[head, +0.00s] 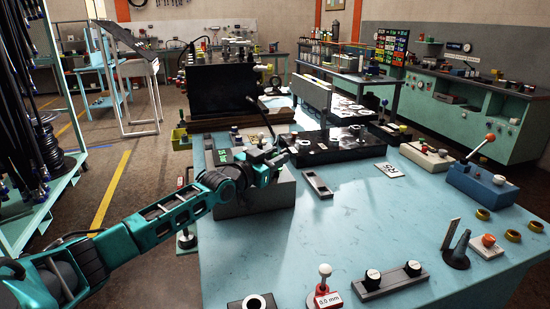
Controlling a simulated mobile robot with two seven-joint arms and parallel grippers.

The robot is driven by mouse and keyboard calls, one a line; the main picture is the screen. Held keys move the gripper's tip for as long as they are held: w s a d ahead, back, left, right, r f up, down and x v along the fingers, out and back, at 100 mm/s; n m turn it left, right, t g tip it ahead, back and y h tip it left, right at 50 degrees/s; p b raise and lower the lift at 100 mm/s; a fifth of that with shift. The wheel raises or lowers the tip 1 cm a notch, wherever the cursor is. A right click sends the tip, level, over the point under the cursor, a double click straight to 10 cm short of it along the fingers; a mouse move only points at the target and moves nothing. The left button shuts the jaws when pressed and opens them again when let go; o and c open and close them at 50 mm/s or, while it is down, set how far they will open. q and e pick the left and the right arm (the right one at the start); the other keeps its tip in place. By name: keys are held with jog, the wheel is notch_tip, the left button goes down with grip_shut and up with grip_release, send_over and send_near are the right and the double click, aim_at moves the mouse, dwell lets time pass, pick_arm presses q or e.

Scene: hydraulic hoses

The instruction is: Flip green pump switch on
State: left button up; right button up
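My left arm reaches in from the left, and my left gripper (282,158) is over a grey box (255,198) at the table's left side. A small green part (222,157) shows on top of the box, to the left of the gripper; it may be the green pump switch or its label, and its position is too small to read. The gripper and wrist hide much of the box top. The fingers are small and dark, and their opening cannot be made out. My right gripper is not in view.
The light blue table (330,235) has clear room in its middle. A black block with ports (340,145) lies behind the gripper. A blue box with an orange-knobbed lever (482,183) stands at the right. A two-knob panel (392,280) and a white-knobbed piece (324,285) are in front.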

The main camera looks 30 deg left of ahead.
pick_arm(q)
grip_shut()
jog(key=shift+w+a+n+g, duration=0.2)
jog(key=shift+n+g, duration=0.1)
jog(key=shift+n, duration=0.1)
jog(key=shift+w+a+n, duration=0.1)
jog(key=shift+a+n, duration=0.1)
jog(key=shift+n, duration=0.2)
jog(key=shift+w+a+f+n+g+b, duration=0.15)
jog(key=shift+f+n+g+b, duration=0.1)
jog(key=shift+n+g+b, duration=0.2)
jog(key=shift+a+n+g+b, duration=0.1)
jog(key=shift+n+g+b, duration=0.2)
jog(key=shift+n+g, duration=0.05)
